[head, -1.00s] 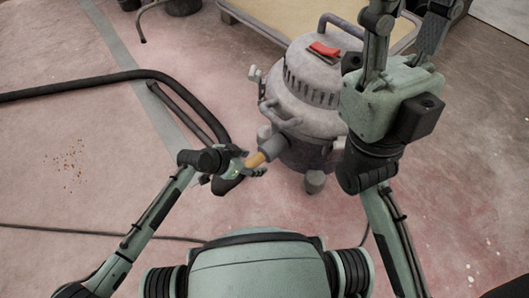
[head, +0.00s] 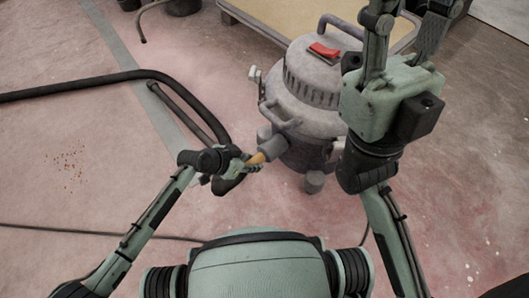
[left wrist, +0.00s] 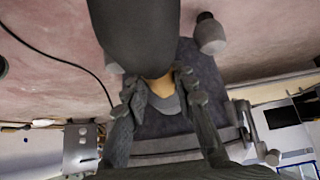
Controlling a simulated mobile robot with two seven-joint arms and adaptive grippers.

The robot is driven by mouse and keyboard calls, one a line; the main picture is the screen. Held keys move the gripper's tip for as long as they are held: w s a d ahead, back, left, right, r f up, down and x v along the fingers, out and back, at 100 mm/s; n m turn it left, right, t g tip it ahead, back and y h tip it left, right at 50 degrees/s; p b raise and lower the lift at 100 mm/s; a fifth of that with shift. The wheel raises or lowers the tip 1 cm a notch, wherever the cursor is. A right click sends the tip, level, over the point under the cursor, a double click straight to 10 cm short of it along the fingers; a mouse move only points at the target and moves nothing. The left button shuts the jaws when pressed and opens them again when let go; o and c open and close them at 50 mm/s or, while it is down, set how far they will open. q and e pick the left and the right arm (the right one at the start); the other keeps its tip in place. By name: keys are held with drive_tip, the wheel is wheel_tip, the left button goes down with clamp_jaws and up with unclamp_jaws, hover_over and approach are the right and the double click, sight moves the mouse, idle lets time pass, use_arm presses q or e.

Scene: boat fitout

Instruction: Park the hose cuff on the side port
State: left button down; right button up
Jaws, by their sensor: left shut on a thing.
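The vacuum (head: 306,98) is a grey drum with a dark slotted band and a red switch. Its grey side port (head: 272,146) points down-left towards my left gripper (head: 250,165). The orange-tan hose cuff (head: 257,158) lies in line with the port; its far end meets or overlaps the port, but I cannot tell how deep. In the left wrist view, my fingers (left wrist: 155,88) close on both sides of the orange cuff (left wrist: 158,86), with a grey piece just beyond it. My right gripper (head: 408,22) is raised at the upper right, fingers apart and empty.
The black hose (head: 150,76) loops over the floor at left, behind my left gripper. A thin dark cable (head: 100,232) crosses the floor nearer me. A low pale-topped platform (head: 275,22) stands behind the vacuum.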

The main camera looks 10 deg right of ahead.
use_arm(q)
drive_tip(key=shift+a, duration=0.1)
idle(0.3)
drive_tip(key=shift+s+a+p, duration=0.5)
drive_tip(key=shift+s+a, duration=0.15)
drive_tip(key=shift+a, duration=0.25)
drive_tip(key=shift+s+a+p, duration=0.5)
drive_tip(key=shift+s+a, duration=0.15)
drive_tip(key=shift+a, duration=0.2)
drive_tip(key=shift+s+a+p, duration=0.3)
drive_tip(key=shift+s+a, duration=0.4)
drive_tip(key=shift+a, duration=0.25)
drive_tip(key=shift+a, duration=0.1)
